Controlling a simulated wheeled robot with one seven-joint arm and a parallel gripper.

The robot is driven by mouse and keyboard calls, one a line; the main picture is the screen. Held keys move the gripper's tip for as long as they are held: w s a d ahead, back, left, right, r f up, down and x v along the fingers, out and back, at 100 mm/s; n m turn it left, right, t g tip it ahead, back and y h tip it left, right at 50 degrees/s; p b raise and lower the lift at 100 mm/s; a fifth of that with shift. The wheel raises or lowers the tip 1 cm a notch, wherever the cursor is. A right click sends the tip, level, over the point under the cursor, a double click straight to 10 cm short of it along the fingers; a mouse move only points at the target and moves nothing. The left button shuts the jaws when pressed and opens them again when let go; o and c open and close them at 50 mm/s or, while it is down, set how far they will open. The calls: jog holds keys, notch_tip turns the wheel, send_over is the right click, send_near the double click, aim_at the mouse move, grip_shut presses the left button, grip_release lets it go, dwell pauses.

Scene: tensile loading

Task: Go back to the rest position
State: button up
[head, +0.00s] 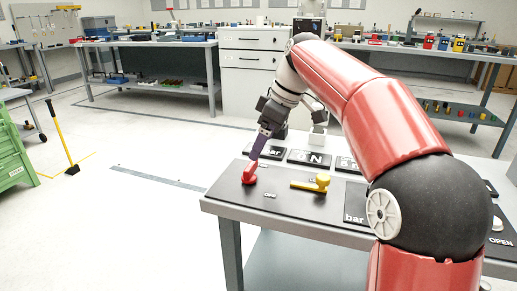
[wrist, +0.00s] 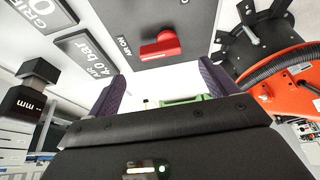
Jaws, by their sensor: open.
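My gripper (head: 259,148) is at the left end of the dark control panel (head: 290,210) in the head view, pointing down. Its purple fingers are close above the red handle (head: 249,174); a gap between them cannot be told in this view. In the wrist view my gripper (wrist: 161,76) is open, with one finger on each side and nothing between them. There the red handle (wrist: 160,46) lies beyond the fingertips, by the "AIR ON" label, apart from them. My arm reaches out from the right foreground and hides part of the panel.
A yellow handle (head: 317,184) is on the panel right of the red one. Black display plates (head: 309,158) stand behind. An orange-red body with a black hose (wrist: 282,80) shows at right in the wrist view. Open floor (head: 130,220) lies left of the bench.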

jog(key=shift+d+r, duration=0.1)
jog(key=shift+r, duration=0.1)
jog(key=shift+s, duration=0.15)
jog(key=s+d+f+m+h, duration=0.1)
jog(key=s+d+m, duration=0.1)
jog(key=s, duration=0.2)
jog(key=s+d+f+m+t+h, duration=0.1)
jog(key=s+d+m, duration=0.1)
jog(key=s, duration=0.2)
jog(key=s+d+f+m+t, duration=0.1)
jog(key=s+d+m, duration=0.1)
jog(key=s, duration=0.2)
jog(key=shift+s+f+m+h, duration=0.15)
jog(key=shift+s+m+h, duration=0.25)
jog(key=s+d+f+m+t, duration=0.1)
jog(key=s+d+f+m, duration=0.2)
jog(key=s+f, duration=0.3)
jog(key=s+d+f+m+t+h, duration=0.1)
jog(key=s+d+f+m, duration=0.2)
jog(key=s+f, duration=0.3)
jog(key=shift+s+d+m+h, duration=0.35)
jog(key=shift+s+m, duration=0.35)
jog(key=shift+s, duration=0.5)
jog(key=shift+d, duration=0.15)
